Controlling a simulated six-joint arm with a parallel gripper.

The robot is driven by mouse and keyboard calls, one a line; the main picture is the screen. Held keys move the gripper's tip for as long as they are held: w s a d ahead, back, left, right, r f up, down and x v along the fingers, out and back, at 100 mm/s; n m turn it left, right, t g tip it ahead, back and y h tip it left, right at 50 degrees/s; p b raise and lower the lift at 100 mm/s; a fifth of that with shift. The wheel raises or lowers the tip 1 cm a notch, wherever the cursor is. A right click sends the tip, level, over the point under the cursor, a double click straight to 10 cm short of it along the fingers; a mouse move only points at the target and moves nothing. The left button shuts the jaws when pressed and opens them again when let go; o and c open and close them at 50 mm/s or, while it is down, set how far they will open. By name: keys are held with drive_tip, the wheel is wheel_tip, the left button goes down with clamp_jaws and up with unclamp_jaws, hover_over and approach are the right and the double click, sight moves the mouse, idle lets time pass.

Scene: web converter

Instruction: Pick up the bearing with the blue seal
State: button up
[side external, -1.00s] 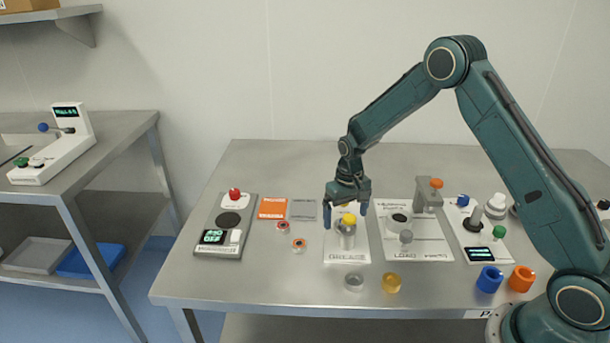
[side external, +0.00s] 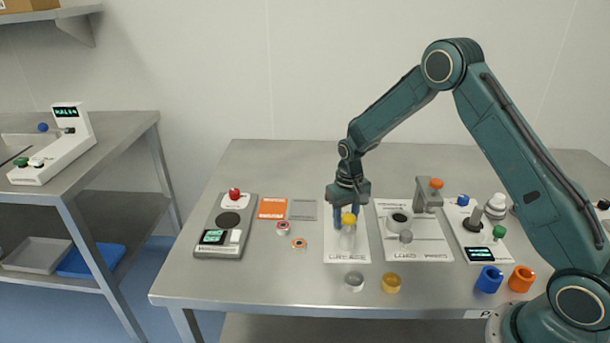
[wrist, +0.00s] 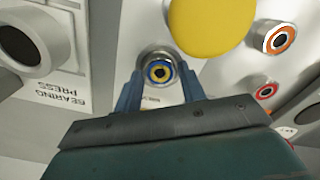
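The bearing with the blue seal (wrist: 160,71) shows in the wrist view as a silver ring with a blue ring and a yellowish ring around a dark bore. My gripper (wrist: 160,78) has one finger on each side of it, and the fingers look closed against its rim. In the side external view my gripper (side external: 346,224) points down at the back of the grease card, with its fingers close together. There the bearing is hidden behind the yellow-capped grease dispenser.
The grease dispenser (side external: 348,234) stands right in front of my fingers; its yellow cap (wrist: 208,24) is close in the wrist view. A red-ringed bearing (side external: 283,228) and an orange-ringed bearing (side external: 299,243) lie to the left. The bearing press (side external: 428,196) stands to the right.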

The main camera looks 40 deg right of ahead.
drive_tip(key=c, duration=0.6)
drive_tip(key=shift+o, duration=0.2)
drive_tip(key=shift+r, duration=0.1)
drive_tip(key=shift+r, duration=0.1)
drive_tip(key=shift+r, duration=2.85)
